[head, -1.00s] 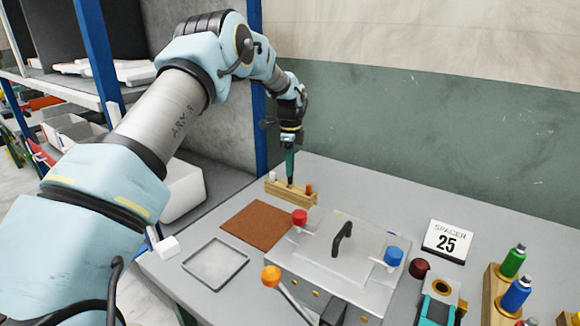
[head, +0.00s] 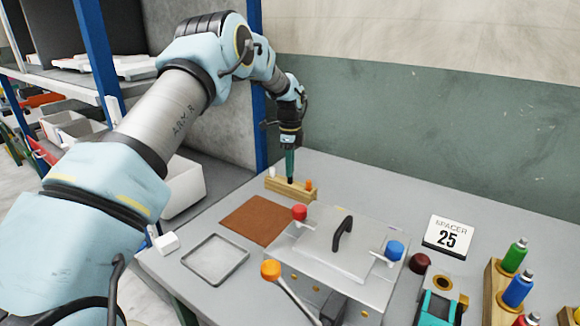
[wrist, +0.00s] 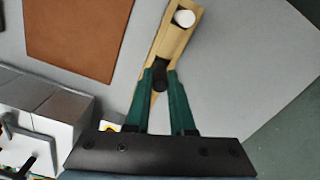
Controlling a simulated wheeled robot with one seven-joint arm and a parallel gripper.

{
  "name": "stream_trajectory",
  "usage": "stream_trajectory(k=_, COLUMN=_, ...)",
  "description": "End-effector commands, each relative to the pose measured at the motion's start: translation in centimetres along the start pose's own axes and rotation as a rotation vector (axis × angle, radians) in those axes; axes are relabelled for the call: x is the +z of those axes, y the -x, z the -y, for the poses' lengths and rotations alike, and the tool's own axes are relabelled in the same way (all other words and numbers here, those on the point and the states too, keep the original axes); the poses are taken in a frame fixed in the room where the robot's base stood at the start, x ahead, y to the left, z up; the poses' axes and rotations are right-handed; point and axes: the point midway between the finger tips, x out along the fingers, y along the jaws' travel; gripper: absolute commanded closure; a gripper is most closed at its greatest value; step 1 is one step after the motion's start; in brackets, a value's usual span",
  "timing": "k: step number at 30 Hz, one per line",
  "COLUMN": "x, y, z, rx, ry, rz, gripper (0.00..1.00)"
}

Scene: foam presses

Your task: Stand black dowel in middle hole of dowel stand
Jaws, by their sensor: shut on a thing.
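The dowel stand (head: 297,193) is a pale wooden block at the back of the table, left of the wall. It also shows in the wrist view (wrist: 171,42). A white dowel (wrist: 184,18) stands at one end and an orange dowel (head: 308,186) at the other. My gripper (head: 290,172) points down over the middle of the stand. Its green fingers are shut on the black dowel (wrist: 161,76), which is upright at the middle. The dowel's lower end meets the block in the picture; I cannot tell how deep it sits, and the middle hole is hidden.
A brown mat (head: 257,219) and a grey tray (head: 215,260) lie in front of the stand. A metal press (head: 340,250) with red, blue and orange knobs stands nearby.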

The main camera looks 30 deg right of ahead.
Motion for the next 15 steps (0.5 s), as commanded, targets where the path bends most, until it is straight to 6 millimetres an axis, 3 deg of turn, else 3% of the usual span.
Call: stream_trajectory(k=15, x=0.0, y=-1.3, z=0.0, rx=0.0, ry=0.0, rz=0.0, gripper=1.0)
